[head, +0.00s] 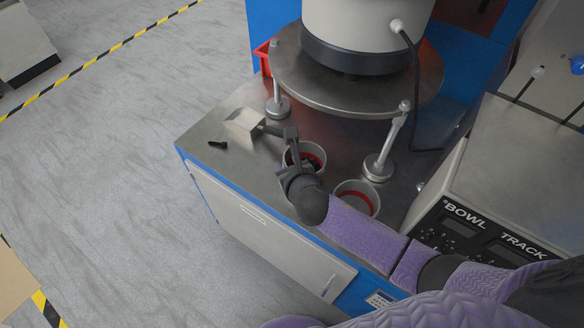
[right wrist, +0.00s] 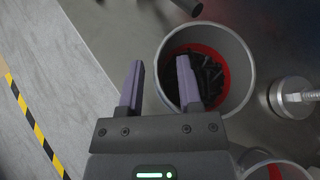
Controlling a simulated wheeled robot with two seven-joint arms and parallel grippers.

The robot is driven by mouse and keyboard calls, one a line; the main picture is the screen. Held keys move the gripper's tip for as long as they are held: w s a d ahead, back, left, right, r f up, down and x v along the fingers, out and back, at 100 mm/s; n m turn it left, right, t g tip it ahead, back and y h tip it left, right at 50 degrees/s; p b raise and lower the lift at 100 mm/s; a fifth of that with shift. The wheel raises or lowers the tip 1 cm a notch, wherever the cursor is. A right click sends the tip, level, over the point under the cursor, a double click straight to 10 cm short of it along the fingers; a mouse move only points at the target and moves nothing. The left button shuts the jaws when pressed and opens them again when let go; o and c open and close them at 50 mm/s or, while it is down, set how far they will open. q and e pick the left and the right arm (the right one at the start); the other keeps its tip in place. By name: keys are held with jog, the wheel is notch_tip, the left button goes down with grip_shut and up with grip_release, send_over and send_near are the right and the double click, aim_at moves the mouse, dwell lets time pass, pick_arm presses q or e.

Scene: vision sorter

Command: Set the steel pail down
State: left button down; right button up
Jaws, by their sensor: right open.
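A steel pail (head: 319,150) with a red band inside and black parts in it stands on the steel worktop. In the right wrist view the pail (right wrist: 241,60) is large, with dark parts (right wrist: 208,75) at its bottom. My right gripper (right wrist: 160,68) is open. In that view one finger overlaps the pail's inside and the other lies outside its left rim. I cannot tell how deep the fingers are. In the head view my right gripper (head: 288,164) is at the pail's near left side and hides part of it. My left gripper is not in view.
A second pail (head: 372,190) with a red band stands close by on the right. The feeder bowl's round plate (head: 350,92) and its legs (head: 378,167) are behind. A metal block (head: 243,122) and a small black part (head: 218,144) are at left. Worktop (head: 240,165) at front left is clear.

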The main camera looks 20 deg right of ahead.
jog(key=s+a+r+m+y+p, duration=0.2)
jog(key=s+r+m+p, duration=0.35)
jog(key=s+m, duration=0.5)
jog(key=s+d+f+m+g+h, duration=0.1)
jog(key=s+d+f+m+g, duration=0.25)
jog(key=s+f+m, duration=0.65)
jog(key=s+d+f+m+g+h, duration=0.1)
jog(key=s+d+f+m+g, duration=0.25)
jog(key=s+f+m, duration=0.55)
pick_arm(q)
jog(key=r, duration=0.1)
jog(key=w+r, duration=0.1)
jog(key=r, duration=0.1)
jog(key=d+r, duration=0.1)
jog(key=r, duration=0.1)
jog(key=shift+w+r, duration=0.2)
pick_arm(e)
jog(key=s+d+f+m+g, duration=0.1)
jog(key=s+f+m+g, duration=0.3)
jog(key=s+f, duration=0.3)
jog(key=s+m, duration=0.1)
jog(key=s, duration=0.3)
jog(key=shift+s+d+m, duration=0.25)
jog(key=shift+s+m, duration=0.05)
jog(key=shift+m, duration=0.05)
